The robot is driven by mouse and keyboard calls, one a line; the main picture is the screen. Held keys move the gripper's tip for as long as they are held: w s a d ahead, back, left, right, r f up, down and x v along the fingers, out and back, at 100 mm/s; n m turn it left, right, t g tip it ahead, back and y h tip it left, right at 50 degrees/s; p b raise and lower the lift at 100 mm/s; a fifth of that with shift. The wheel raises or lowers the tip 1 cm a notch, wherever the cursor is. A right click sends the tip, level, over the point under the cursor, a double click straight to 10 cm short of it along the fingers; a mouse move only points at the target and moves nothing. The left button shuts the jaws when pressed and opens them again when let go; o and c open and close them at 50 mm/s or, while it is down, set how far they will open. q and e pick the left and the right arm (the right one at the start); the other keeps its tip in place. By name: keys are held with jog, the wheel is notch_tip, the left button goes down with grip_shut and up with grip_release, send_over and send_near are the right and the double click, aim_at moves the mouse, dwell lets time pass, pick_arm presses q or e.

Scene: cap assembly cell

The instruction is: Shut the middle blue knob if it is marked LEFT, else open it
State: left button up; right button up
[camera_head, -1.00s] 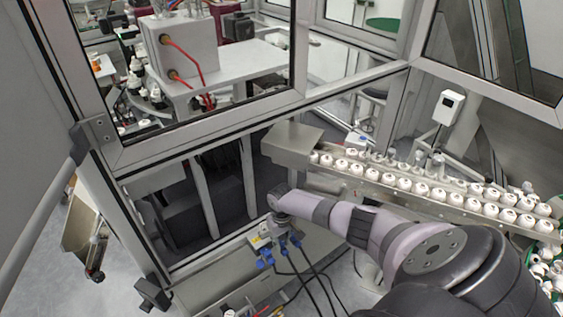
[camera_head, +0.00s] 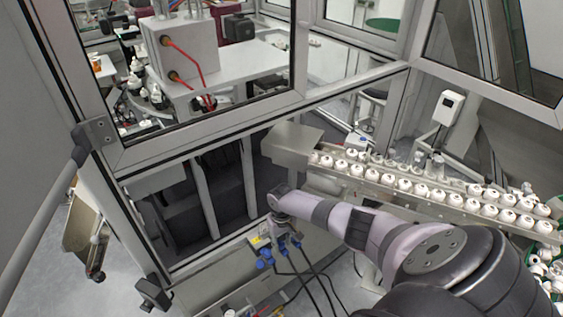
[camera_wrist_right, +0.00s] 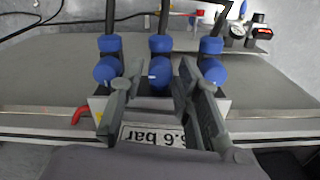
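Three blue knobs stand in a row on a valve block, each with a blue fitting behind it. The middle knob (camera_wrist_right: 160,73) lies between the fingertips of my right gripper (camera_wrist_right: 157,82). The fingers are open, with a small gap visible on each side. The left knob (camera_wrist_right: 106,70) and right knob (camera_wrist_right: 213,71) are outside the fingers. A small light mark shows on the middle knob, too small to read. A label (camera_wrist_right: 150,137) between the fingers reads "6.6 bar", upside down. In the head view, my right gripper (camera_head: 283,232) is over the blue knobs. My left gripper is not in view.
Dark hoses (camera_head: 308,280) run from the fittings. The block sits on a grey ledge (camera_head: 215,272) of the machine frame. A conveyor (camera_head: 390,187) with rows of white caps is behind my right arm.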

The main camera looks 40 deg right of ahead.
aim_at(281, 243)
notch_tip(281, 243, up, 12)
dwell(0.6)
dwell(0.4)
